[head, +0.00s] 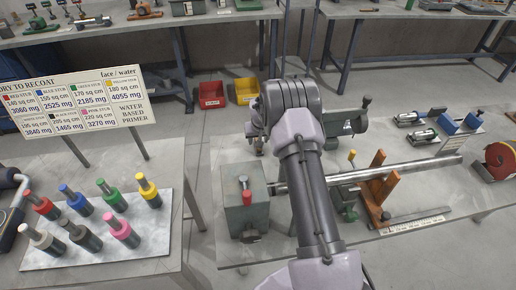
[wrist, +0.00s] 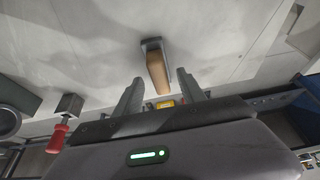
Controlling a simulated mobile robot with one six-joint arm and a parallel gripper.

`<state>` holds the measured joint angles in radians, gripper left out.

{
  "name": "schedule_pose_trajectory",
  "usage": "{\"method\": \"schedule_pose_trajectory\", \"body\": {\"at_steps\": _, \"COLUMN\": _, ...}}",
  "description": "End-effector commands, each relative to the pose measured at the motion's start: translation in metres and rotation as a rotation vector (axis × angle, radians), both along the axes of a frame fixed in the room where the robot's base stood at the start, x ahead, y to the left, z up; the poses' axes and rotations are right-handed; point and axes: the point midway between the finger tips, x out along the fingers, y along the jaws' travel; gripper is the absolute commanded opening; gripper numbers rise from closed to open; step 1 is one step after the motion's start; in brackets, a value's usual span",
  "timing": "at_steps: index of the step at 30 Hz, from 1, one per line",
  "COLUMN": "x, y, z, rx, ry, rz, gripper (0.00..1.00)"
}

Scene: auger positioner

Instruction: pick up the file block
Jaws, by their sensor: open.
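A small block, tan on its long face with a dark grey end, shows in the wrist view and looks like the file block (wrist: 157,72). It lies on a pale grey surface, ahead of the jaws and roughly in line with the gap between them. My gripper (wrist: 158,92) is open, with one finger on each side of the gap and nothing gripped. I cannot tell how far the fingertips are from the block. In the head view my arm covers the middle of the bench, and I cannot make out the block there.
A long metal tube (head: 400,171) rests across an orange-brown stand (head: 380,190) on the workbench. A grey box (head: 243,208) stands left of my arm. A red-handled part (wrist: 57,138) is near the left finger.

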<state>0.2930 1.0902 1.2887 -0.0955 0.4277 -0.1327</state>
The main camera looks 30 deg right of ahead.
Motion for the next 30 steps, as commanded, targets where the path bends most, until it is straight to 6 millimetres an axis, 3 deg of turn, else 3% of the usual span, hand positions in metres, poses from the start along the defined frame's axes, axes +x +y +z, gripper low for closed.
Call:
{"method": "schedule_pose_trajectory", "body": {"at_steps": 1, "x": 0.002, "y": -0.001, "z": -0.012, "rx": 0.0, "ry": 0.001, "rz": 0.0, "gripper": 0.47}}
{"method": "schedule_pose_trajectory", "body": {"at_steps": 3, "x": 0.005, "y": -0.002, "z": -0.016, "rx": 0.0, "ry": 0.0, "rz": 0.0, "gripper": 0.47}}
{"method": "schedule_pose_trajectory", "body": {"at_steps": 10, "x": 0.006, "y": -0.002, "z": -0.015, "rx": 0.0, "ry": 0.0, "rz": -0.001, "gripper": 0.45}}
{"method": "schedule_pose_trajectory", "body": {"at_steps": 17, "x": 0.006, "y": -0.002, "z": -0.015, "rx": 0.0, "ry": 0.0, "rz": -0.001, "gripper": 0.0}}
{"method": "schedule_pose_trajectory", "body": {"at_steps": 26, "x": 0.006, "y": -0.002, "z": -0.014, "rx": 0.0, "ry": -0.001, "rz": -0.001, "gripper": 0.0}}
{"method": "schedule_pose_trajectory", "body": {"at_steps": 30, "x": 0.006, "y": -0.002, "z": 0.006, "rx": 0.0, "ry": -0.003, "rz": -0.001, "gripper": 0.0}}
